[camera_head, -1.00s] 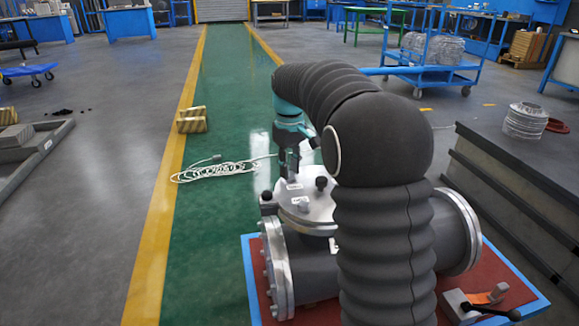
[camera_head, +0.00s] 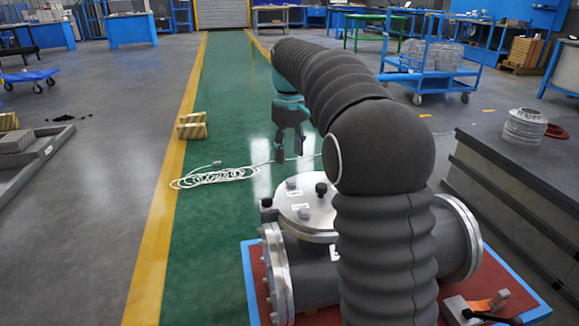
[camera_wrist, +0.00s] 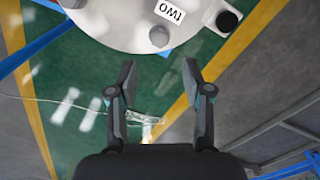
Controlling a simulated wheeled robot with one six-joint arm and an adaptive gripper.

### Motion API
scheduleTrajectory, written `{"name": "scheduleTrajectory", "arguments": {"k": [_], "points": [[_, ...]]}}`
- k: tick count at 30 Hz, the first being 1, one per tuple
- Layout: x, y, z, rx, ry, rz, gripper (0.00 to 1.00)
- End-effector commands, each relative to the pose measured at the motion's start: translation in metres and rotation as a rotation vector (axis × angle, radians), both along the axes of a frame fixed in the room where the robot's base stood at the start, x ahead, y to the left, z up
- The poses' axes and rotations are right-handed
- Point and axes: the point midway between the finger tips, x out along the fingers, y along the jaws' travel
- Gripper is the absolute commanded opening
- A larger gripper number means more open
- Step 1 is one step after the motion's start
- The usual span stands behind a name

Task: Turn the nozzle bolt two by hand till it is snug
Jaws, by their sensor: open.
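The grey shell has a round pale metal flange lid (camera_head: 318,222) on top; the wrist view shows the lid (camera_wrist: 120,22) at the top edge. A grey bolt (camera_wrist: 159,37) stands near the lid's rim beside a white label (camera_wrist: 170,13) that seems to read "TWO" upside down. In the head view a grey bolt (camera_head: 291,183) stands at the lid's far edge, under my gripper (camera_head: 289,158). My gripper (camera_wrist: 158,72) is open and empty, raised above the lid and apart from the bolt. I cannot tell how tight the bolt sits.
My arm hides part of the shell. A coiled white cable (camera_head: 215,176) lies on the green floor beyond. A dark bench (camera_head: 520,165) stands at right. The air around my gripper is free.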

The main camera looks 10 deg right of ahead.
Motion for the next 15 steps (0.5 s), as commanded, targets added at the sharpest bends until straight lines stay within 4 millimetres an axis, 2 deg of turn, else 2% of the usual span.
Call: {"name": "scheduleTrajectory", "arguments": {"k": [3, 6, 15], "points": [[0.001, 0.0, 0.023, 0.0, -0.004, 0.0, 0.5], [0.001, 0.0, 0.037, 0.0, -0.001, 0.0, 0.5], [0.0, 0.0, 0.053, 0.0, 0.001, 0.0, 0.5]]}}
